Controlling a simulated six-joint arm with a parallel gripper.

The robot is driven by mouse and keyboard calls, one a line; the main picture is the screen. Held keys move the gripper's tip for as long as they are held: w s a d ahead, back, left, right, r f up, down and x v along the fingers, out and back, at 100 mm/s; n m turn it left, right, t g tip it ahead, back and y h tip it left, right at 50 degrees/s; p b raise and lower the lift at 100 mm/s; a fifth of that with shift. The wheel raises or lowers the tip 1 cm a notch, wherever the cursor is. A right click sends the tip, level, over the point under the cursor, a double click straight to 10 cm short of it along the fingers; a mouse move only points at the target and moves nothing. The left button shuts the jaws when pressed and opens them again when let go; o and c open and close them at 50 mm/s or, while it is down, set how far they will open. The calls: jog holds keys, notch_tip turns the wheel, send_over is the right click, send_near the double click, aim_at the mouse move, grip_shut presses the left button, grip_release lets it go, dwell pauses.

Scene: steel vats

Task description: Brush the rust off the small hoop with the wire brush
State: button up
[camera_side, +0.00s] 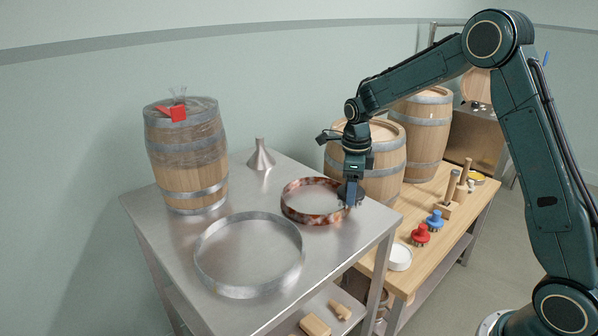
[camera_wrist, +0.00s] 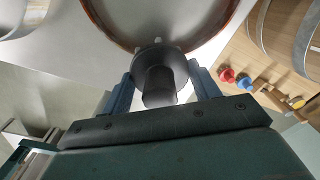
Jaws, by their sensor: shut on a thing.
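The small hoop (camera_side: 303,217) lies flat on the steel table, mottled with red-brown rust over a pale band. In the wrist view its rim (camera_wrist: 108,32) curves across the top. My gripper (camera_side: 353,190) is at the hoop's right side, pointing down. It is shut on the wire brush (camera_wrist: 158,72), a dark round head with a thick black handle between the two blue fingers. The brush head is at the hoop's near rim in the wrist view. I cannot tell whether its bristles touch the band; they are hidden.
A larger clean grey hoop (camera_side: 250,291) lies at the front of the steel table (camera_side: 178,262). A wrapped barrel (camera_side: 188,180) and a steel funnel (camera_side: 260,158) stand behind. The wooden bench at right holds barrels, a red-knobbed tool (camera_side: 420,235), a blue-knobbed tool (camera_side: 434,221) and a white dish (camera_side: 400,258).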

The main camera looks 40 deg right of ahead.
jog(key=shift+a+f, duration=0.2)
jog(key=shift+a, duration=0.2)
jog(key=shift+c, duration=0.4)
jog(key=shift+a+f, duration=0.1)
jog(key=shift+a, duration=2.55)
jog(key=shift+d, duration=3.15)
jog(key=shift+a, duration=3.2)
jog(key=shift+d, duration=3.15)
jog(key=shift+a, duration=3.3)
notch_tip(320, 180, up, 8)
jog(key=shift+r, duration=0.2)
